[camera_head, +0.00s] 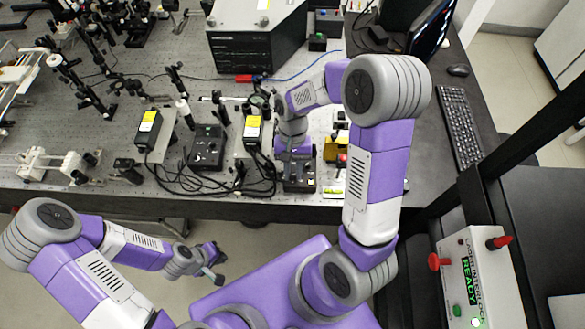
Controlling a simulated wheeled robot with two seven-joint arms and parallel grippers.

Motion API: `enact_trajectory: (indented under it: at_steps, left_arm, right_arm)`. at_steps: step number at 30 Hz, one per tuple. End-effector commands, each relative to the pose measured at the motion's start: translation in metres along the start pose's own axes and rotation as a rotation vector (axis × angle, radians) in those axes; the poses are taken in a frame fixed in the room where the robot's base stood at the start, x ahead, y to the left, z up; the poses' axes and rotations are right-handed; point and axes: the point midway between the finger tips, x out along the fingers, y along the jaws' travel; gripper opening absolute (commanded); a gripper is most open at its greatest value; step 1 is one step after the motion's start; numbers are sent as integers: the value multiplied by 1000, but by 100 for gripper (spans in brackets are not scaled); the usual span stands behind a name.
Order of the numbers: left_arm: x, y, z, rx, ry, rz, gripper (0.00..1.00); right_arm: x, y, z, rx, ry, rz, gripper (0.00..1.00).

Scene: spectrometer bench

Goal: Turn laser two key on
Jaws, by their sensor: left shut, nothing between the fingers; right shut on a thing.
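Two black laser control boxes stand near the table's front edge. One box (207,150) is left of centre with cables in front of it. The other box (299,183) is further right, under my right arm. My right gripper (296,157) points down at the top of this right box and is shut on what looks like its key. The key itself is too small and hidden by the gripper, so its angle cannot be told. My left gripper (213,268) is shut and empty, below the table's front edge, far from both boxes.
Laser heads with yellow labels (148,128) (253,131) stand beside the boxes, with loose black cables between. Optics posts crowd the left of the bench (140,203). A READY-lit box (478,283) stands lower right.

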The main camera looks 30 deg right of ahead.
Motion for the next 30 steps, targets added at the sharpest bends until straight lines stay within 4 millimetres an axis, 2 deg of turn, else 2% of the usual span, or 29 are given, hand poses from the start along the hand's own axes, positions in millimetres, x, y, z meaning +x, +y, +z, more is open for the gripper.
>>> enact_trajectory:
  at_steps: [20,21,24,26,30]
  left_arm:
    - [-2,0,0,0,0,0,0]
    - [-2,0,0,0,0,0,0]
    - [-2,1,0,0,0,0,0]
    - [-2,1,0,0,0,0,0]
    - [-2,0,0,0,0,0,0]
  right_arm:
    - [0,1,-1,62,3,-27,0]
    - [0,1,-1,62,3,-27,25]
    - [0,1,-1,62,3,-26,40]
    - [0,1,-1,61,2,-26,49]
    - [0,1,0,61,1,-26,49]
